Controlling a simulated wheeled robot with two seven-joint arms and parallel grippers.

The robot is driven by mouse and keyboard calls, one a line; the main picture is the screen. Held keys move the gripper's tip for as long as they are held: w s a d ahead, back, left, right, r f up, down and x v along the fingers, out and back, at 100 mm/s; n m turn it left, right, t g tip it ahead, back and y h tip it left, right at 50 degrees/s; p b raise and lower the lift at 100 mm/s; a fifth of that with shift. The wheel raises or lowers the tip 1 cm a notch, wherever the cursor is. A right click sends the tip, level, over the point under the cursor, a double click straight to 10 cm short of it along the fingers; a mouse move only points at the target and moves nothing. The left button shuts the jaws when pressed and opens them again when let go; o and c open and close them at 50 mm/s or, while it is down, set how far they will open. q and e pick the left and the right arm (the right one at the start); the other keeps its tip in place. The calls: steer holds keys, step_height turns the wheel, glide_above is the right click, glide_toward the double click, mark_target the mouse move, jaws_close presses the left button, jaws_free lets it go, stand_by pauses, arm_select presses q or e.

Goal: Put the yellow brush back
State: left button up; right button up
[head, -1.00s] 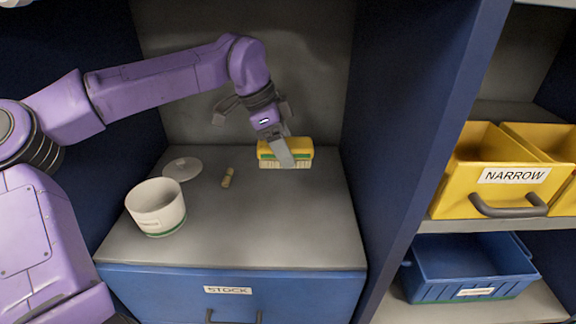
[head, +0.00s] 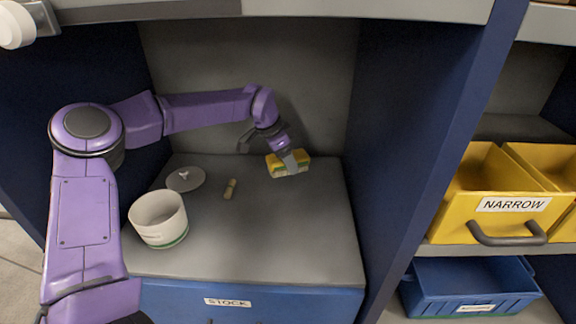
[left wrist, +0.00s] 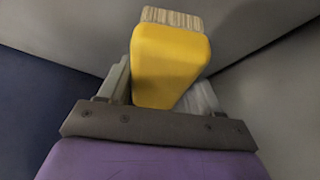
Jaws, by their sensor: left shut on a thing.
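The yellow brush (head: 274,165) is held over the back right of the grey counter (head: 300,225). My left gripper (head: 289,161) is shut on it. In the left wrist view the brush's yellow body (left wrist: 168,65) sits between the two fingers, with pale bristles (left wrist: 172,17) at its far end. The brush looks slightly tilted in the head view. I cannot tell whether it touches the counter. My right gripper is not in view.
A white pot (head: 158,218) stands at the counter's left, with a round lid (head: 185,179) behind it. A blue STOCK drawer (head: 260,303) is below. Yellow NARROW (head: 470,210) and blue (head: 445,290) bins sit right of the divider (head: 410,150).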

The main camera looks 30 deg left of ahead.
arm_select(q)
step_height(320, 180, down, 3)
steer(key=shift+w+f, duration=0.15)
steer(key=shift+f, duration=0.05)
steer(key=o, duration=1)
steer(key=shift+r, duration=0.1)
steer(key=v, duration=1.2)
